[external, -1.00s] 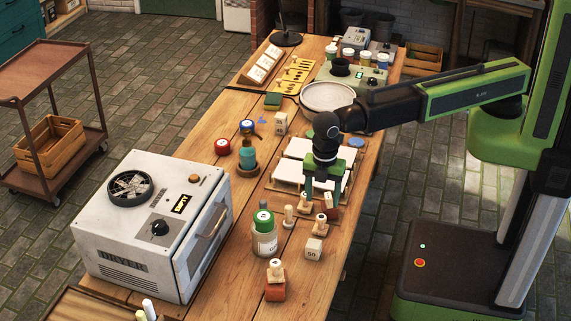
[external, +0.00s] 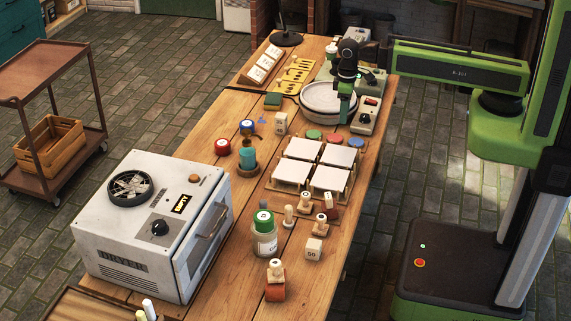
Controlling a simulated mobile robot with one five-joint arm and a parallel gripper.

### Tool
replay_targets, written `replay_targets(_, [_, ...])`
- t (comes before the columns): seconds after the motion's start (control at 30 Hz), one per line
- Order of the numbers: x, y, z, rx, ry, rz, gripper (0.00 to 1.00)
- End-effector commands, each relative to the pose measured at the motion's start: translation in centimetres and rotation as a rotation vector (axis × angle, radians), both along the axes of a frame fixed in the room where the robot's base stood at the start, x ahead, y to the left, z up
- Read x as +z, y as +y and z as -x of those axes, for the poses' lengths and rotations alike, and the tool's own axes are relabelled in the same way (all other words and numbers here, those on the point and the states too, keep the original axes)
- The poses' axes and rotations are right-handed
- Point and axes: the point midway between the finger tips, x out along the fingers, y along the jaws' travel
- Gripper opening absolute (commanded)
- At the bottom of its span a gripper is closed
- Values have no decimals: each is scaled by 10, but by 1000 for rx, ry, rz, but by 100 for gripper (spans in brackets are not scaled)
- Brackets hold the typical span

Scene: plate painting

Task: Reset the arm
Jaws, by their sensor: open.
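My gripper (external: 345,103) points down above the right part of the round grey plate or wheel (external: 315,99), near the far end of the wooden table. Its fingers show only in part and nothing is seen between them. My green and black arm reaches in from the right, and part of it hides the jars and machine behind it.
Several white tiles (external: 328,180) lie on a wooden rack in the middle of the table. Stamps and blocks (external: 275,290) stand in front of them. A white dryer (external: 155,225) fills the left front. Red, green and blue discs (external: 313,135) lie beyond the tiles.

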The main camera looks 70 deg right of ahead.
Motion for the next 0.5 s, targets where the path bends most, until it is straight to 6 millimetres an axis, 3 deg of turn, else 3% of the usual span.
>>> replay_targets(0.03, [0, -14, 7, -51, 0, -1, 61])
replay_targets(0.1, [0, -22, 8, -85, 0, 0, 61])
replay_targets(0.5, [0, -21, 7, -87, 0, 0, 61])
